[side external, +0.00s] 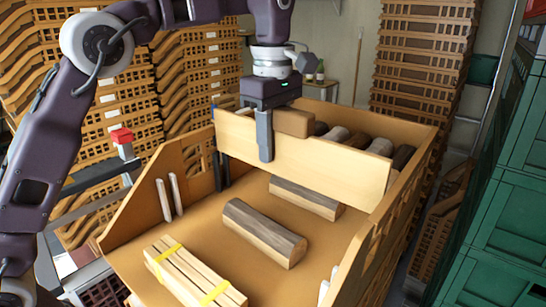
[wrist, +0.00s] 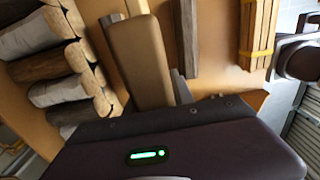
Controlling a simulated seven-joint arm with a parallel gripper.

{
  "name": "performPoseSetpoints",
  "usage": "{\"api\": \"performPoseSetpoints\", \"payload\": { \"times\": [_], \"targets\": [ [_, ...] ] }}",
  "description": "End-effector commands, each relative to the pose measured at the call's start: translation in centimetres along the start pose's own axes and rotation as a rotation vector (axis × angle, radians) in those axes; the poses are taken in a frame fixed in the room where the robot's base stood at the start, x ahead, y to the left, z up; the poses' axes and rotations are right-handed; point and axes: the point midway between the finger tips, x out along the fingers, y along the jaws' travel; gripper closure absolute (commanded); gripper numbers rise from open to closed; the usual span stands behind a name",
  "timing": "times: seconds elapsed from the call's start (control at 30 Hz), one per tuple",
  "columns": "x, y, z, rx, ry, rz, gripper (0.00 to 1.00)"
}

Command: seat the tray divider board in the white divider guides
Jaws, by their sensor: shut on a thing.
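The tray divider board (side external: 315,165) is a long pale wooden panel, upright across the wooden tray. My gripper (side external: 265,140) is shut on its top edge near the left end. A brown block (side external: 293,122) shows at that edge beside the gripper, and in the wrist view (wrist: 142,62). The board's left end is by a pair of dark guides (side external: 221,172), its lower edge apparently above the tray floor. One pair of white divider guides (side external: 168,198) stands on the left wall, nearer the camera; the other (side external: 329,284) is at the right. Both white pairs look empty.
Two split logs (side external: 265,232) (side external: 305,197) and a strapped plank bundle (side external: 193,273) lie on the tray floor (side external: 205,222). Round logs (wrist: 58,72) are stacked behind the board. The tray's side wall (side external: 375,250) rises at right. Green crates (side external: 510,190) stand farther right.

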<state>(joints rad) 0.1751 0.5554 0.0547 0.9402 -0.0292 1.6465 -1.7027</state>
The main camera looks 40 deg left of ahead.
Motion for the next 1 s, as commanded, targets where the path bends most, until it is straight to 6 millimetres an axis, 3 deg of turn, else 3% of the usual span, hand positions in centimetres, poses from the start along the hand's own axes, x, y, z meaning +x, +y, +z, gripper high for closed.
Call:
{"api": "performPoseSetpoints", "payload": {
  "times": [0.3,1.0],
  "targets": [
    [-2.6,0.0,0.0,0.001,0.0,0.002,1.0],
    [-2.7,0.0,0.0,0.001,0.0,0.001,1.0]
  ]
}}
